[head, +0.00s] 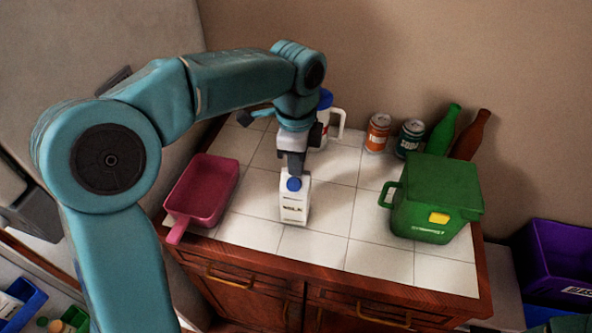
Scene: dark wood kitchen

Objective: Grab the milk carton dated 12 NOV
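A white milk carton (294,209) with a blue cap and the word MILK on its front stands upright on the white tiled counter. No date can be read on it at this size. My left gripper (294,170) points down at the carton's top, just behind the blue cap. I cannot tell whether its fingers touch the carton or how far apart they are. A white container with a handle and a blue top (337,122) stands behind, partly hidden by my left arm. My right gripper is not in view.
A pink pan-like tray (202,190) lies left of the carton. A green compost bin (434,200) stands to the right. Two cans (378,133) and two bottles (443,130) stand along the back wall. Bare tiles lie between carton and bin.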

